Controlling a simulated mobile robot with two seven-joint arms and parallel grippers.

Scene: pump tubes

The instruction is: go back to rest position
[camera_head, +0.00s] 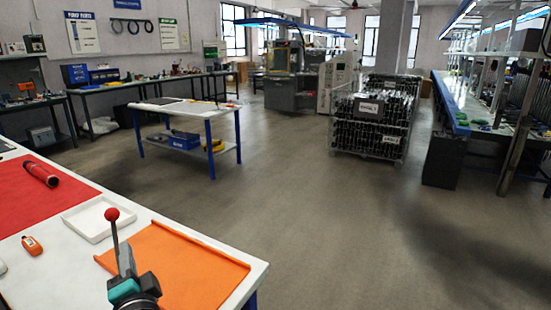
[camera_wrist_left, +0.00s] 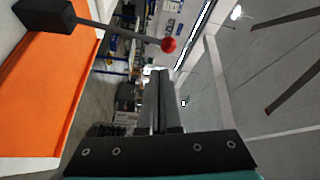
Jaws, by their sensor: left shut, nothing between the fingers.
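My left gripper (camera_head: 124,248) is at the bottom of the head view, above the near edge of the white workbench (camera_head: 225,256) and the orange mat (camera_head: 190,268). Its grey fingers are shut together and hold nothing; they also show in the left wrist view (camera_wrist_left: 160,76). A red ball on a thin rod (camera_head: 112,214) stands close behind the fingers. In the left wrist view the red ball (camera_wrist_left: 169,44) is near the fingertips, and its rod runs to a black block (camera_wrist_left: 45,15). My right gripper is not in view.
A white tray (camera_head: 90,216), a dark red tube (camera_head: 40,174) on a red mat (camera_head: 65,190) and a small orange device (camera_head: 31,245) are on the workbench. A blue-legged table (camera_head: 185,112) and a crate rack (camera_head: 370,125) stand farther off. The floor between is clear.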

